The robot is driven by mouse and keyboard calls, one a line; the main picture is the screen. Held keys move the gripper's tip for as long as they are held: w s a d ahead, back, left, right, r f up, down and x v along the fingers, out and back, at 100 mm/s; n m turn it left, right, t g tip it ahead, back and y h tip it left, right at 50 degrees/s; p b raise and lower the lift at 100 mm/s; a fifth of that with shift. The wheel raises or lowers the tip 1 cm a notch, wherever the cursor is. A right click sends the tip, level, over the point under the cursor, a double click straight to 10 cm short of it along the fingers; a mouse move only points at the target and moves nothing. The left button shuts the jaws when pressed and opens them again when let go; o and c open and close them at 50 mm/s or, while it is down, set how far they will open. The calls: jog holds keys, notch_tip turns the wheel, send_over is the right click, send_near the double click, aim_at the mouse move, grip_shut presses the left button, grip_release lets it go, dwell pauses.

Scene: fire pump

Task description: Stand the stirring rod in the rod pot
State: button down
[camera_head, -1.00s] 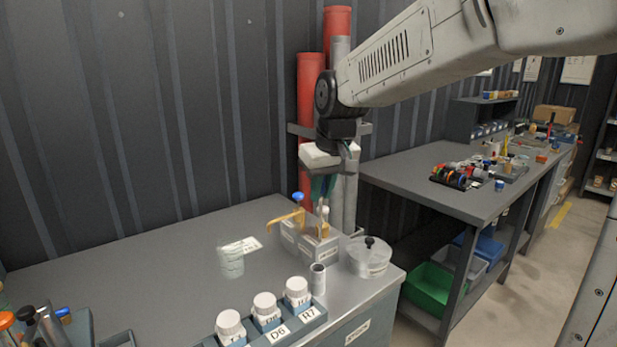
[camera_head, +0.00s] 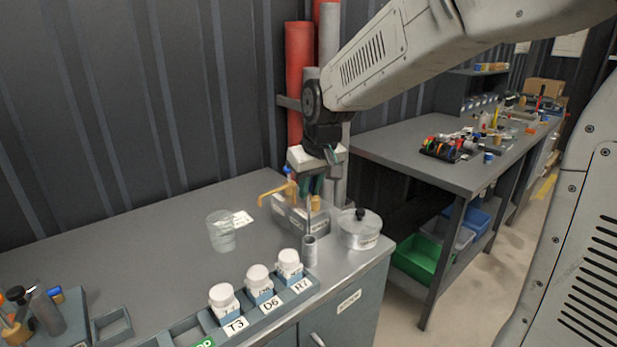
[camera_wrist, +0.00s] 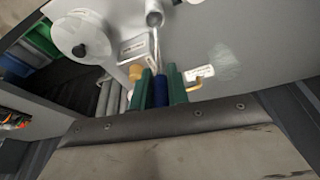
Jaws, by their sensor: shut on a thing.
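My gripper (camera_head: 311,190) is above the back right of the near bench, fingers pointing down. Its green fingers also show in the wrist view (camera_wrist: 162,90). It is shut on the stirring rod, a thin pale rod (camera_wrist: 156,50) that hangs below the fingers. The rod pot looks to be the small grey open cylinder (camera_head: 310,252) at the bench's front right; it also shows in the wrist view (camera_wrist: 155,17). The rod's lower end lines up near the pot's mouth in both views. I cannot tell whether it is inside or just behind the rim.
A labelled grey holder (camera_head: 290,215) with a yellow-handled tool stands just behind the pot. A round lidded clear dish (camera_head: 359,230) is close on the right. A clear beaker (camera_head: 221,232) stands left. White-capped bottles (camera_head: 259,280) sit in a rack in front.

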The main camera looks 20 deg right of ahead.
jog(key=shift+f, duration=2.85)
jog(key=c, duration=1.3)
grip_release()
jog(key=v, duration=0.8)
jog(key=shift+f, duration=0.1)
